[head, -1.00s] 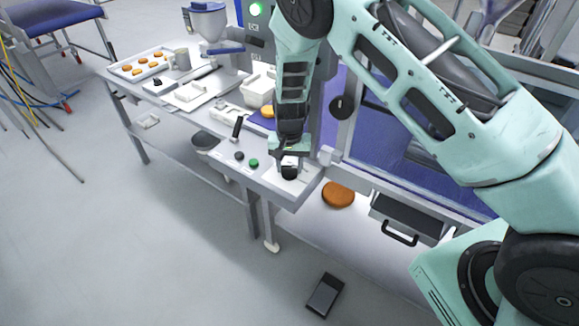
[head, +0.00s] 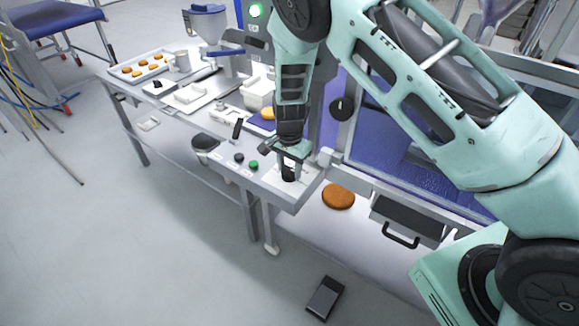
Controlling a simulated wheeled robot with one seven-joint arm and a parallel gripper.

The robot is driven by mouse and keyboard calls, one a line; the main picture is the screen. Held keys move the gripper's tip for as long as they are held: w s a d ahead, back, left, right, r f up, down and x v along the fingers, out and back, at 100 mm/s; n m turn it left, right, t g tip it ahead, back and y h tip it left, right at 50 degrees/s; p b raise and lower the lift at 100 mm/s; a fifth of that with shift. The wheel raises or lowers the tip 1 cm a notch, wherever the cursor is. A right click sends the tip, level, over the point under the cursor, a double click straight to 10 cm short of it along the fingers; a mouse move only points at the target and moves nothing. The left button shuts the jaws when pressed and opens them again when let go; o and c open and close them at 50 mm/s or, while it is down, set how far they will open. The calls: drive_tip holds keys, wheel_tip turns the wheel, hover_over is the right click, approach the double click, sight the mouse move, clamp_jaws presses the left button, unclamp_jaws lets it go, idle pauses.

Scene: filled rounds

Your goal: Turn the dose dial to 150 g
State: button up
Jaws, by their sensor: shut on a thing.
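The dose dial (head: 288,174) is a small black knob on a pale plate at the right end of the grey control panel (head: 262,182). My gripper (head: 288,168) reaches down from above and is shut on the dial, with its fingers around the knob's sides. The scale marks on the plate are too small to read, so I cannot tell which dose the dial points to.
A green button (head: 253,165), a black button (head: 239,157) and an upright black lever (head: 237,129) stand left of the dial. An orange-brown round (head: 338,197) lies right of the panel. A tray of small rounds (head: 165,54) sits at the far left.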

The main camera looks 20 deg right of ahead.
sight(290, 168)
idle(0.3)
drive_tip(key=o, duration=1)
drive_tip(key=shift+r, duration=0.1)
wheel_tip(290, 168, up, 17)
drive_tip(key=b, duration=0.3)
drive_tip(key=shift+r+b, duration=0.15)
drive_tip(key=shift+b, duration=0.25)
drive_tip(key=s+a+r+n+y, duration=0.1)
drive_tip(key=s+a+n, duration=0.25)
drive_tip(key=s, duration=0.35)
drive_tip(key=s+a+r+n+b, duration=0.1)
drive_tip(key=s+a+n, duration=0.1)
drive_tip(key=s+n, duration=0.35)
drive_tip(key=s+a+r+n+y, duration=0.1)
drive_tip(key=s+a+n, duration=0.15)
drive_tip(key=s, duration=0.55)
drive_tip(key=s+n, duration=0.2)
drive_tip(key=s, duration=0.2)
drive_tip(key=s+d+n+h, duration=0.1)
drive_tip(key=s+n, duration=0.2)
drive_tip(key=s, duration=0.2)
drive_tip(key=s+n, duration=0.2)
drive_tip(key=s, duration=0.2)
drive_tip(key=shift+s+d+f+b, duration=0.15)
drive_tip(key=shift+d+f+b, duration=0.05)
drive_tip(key=shift+f+b, duration=0.15)
